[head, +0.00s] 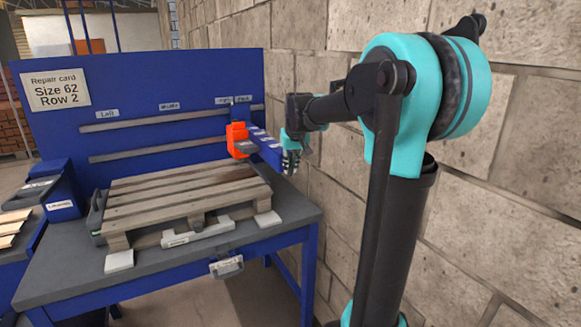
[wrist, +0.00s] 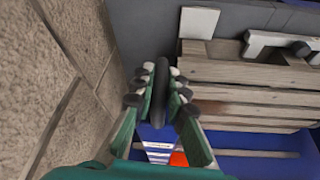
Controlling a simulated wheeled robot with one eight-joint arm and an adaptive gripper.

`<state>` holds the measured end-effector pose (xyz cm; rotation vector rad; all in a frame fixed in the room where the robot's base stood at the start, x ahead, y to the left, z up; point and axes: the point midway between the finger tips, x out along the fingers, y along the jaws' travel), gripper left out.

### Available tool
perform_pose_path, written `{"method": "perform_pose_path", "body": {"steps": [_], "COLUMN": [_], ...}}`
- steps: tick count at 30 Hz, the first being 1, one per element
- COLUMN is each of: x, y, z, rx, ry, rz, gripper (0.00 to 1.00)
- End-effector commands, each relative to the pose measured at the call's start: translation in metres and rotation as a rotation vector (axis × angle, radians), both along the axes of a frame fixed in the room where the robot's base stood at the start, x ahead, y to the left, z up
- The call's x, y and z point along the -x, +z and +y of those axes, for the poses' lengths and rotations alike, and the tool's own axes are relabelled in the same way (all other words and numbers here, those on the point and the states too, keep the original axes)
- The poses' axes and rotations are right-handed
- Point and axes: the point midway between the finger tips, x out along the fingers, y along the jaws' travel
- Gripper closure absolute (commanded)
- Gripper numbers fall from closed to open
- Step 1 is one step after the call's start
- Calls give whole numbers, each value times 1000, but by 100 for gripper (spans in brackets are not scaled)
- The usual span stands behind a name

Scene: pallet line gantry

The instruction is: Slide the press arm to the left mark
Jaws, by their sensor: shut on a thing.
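The press arm (head: 267,150) is a blue bar with pale labels. It reaches forward from an orange carriage (head: 237,138) on the two rails of the blue back panel. The carriage sits at the right end, below the two right-hand labels. The left mark (head: 107,113) is a label at the panel's left. My gripper (head: 291,161) is at the front end of the press arm, beside the wall. In the wrist view my gripper (wrist: 159,92) is shut on a dark upright handle (wrist: 160,88), with fingers on both sides. Part of the orange carriage (wrist: 179,158) shows below it.
A wooden pallet (head: 170,197) lies on the grey bench, left of my gripper. A stone wall (head: 330,190) stands close on the right. A middle label (head: 168,105) and a repair card (head: 55,89) are on the panel. A blue box (head: 60,195) stands at the bench's left.

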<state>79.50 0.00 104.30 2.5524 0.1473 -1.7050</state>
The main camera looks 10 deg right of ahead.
Motion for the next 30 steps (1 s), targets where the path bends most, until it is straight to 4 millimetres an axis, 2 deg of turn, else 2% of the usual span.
{"method": "perform_pose_path", "body": {"steps": [5, 11, 17, 30], "x": [1, 9, 27, 76], "y": [0, 0, 0, 0], "z": [3, 29, 82, 233], "rx": [-1, 0, -2, -1], "ry": [1, 6, 9, 10], "rz": [0, 0, 0, 1], "gripper": [100, 100, 100, 100]}}
